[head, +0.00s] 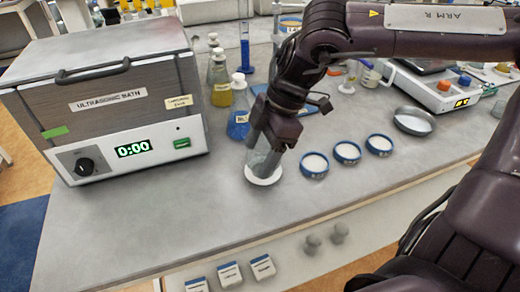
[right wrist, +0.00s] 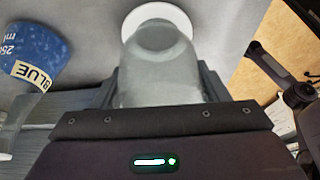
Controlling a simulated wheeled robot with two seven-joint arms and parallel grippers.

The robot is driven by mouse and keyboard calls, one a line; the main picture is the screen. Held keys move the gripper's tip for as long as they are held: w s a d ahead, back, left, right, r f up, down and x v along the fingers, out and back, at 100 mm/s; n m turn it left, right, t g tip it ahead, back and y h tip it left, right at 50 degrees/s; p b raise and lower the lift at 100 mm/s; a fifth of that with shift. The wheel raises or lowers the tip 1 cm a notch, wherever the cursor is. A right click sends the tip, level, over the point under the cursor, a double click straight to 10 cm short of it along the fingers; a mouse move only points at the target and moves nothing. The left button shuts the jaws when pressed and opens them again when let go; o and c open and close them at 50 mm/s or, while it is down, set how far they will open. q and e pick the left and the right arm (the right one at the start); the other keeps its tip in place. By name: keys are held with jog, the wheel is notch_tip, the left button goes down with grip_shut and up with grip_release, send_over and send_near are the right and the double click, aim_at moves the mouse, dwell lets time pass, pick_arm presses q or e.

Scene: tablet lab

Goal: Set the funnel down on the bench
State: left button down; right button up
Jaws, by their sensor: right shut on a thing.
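My right gripper (head: 263,158) is low over the bench (head: 150,215), in front of the blue flask. It is shut on a clear, greyish glassy piece, the funnel (head: 255,161). In the right wrist view the funnel (right wrist: 158,85) sits between the two fingers, with a rounded end away from the palm. A white disc (head: 263,180) shows at its lower end; it also shows in the right wrist view (right wrist: 165,14). I cannot tell whether the funnel touches the disc or the bench. My left gripper is out of view.
The ultrasonic bath (head: 120,100) stands at left. A blue flask (head: 238,120) and yellow flask (head: 221,92) are close behind the gripper. Blue-rimmed dishes (head: 314,165) and a metal bowl (head: 414,121) lie to the right. The bench front left of the gripper is clear.

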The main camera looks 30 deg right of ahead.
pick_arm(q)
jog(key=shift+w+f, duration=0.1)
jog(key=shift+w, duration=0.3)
pick_arm(e)
jog(key=shift+f, duration=0.15)
jog(key=o, duration=1)
jog(key=shift+c, duration=0.2)
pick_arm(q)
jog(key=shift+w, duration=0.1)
pick_arm(e)
jog(key=shift+r, duration=0.2)
jog(key=shift+d+r, duration=0.1)
jog(key=shift+r, duration=0.2)
jog(key=v, duration=1)
jog(key=shift+d+r, duration=0.15)
jog(key=shift+r, duration=0.15)
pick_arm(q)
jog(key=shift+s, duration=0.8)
pick_arm(e)
jog(key=shift+d+r, duration=0.15)
jog(key=shift+r, duration=0.2)
